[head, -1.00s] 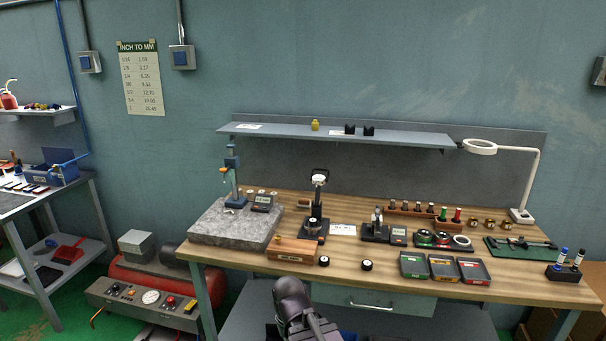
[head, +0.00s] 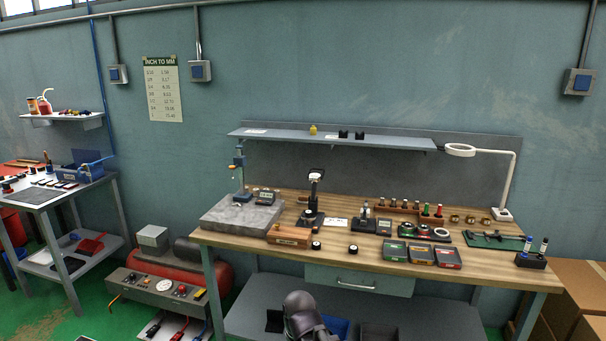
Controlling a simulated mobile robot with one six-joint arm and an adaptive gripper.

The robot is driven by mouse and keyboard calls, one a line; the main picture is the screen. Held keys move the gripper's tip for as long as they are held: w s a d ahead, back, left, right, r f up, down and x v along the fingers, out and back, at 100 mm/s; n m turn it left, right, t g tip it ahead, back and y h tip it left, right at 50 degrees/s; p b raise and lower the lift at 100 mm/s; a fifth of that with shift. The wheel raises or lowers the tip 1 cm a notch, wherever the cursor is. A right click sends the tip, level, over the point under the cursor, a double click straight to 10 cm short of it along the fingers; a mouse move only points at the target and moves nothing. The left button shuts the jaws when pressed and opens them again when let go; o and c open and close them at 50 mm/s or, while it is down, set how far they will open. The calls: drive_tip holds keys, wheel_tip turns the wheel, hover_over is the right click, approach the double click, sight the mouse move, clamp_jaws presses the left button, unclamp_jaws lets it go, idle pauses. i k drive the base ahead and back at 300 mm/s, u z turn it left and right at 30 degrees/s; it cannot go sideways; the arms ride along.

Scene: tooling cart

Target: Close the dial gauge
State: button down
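On the wooden workbench (head: 470,268) stands a small black gauge stand with a white round head (head: 315,175), which looks like the dial gauge; its details are too small to read. A second small gauge on a black base (head: 364,220) stands to its right, with a small display beside it. I cannot tell for sure which one is the dial gauge, or whether it is open or shut. A dark rounded part of my arm (head: 303,314) shows at the bottom edge, in front of the bench and well apart from the gauges. My gripper's fingers do not show.
A granite plate (head: 240,216) with a blue stand is at the bench's left end. A wooden block (head: 287,236) and several small trays (head: 422,255) lie along the front edge. A shelf (head: 380,141) hangs behind. A red compressor (head: 190,262) stands on the left floor, cardboard boxes (head: 580,290) on the right.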

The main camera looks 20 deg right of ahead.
sight(316, 177)
drive_tip(key=z, duration=0.45)
drive_tip(key=i, duration=1)
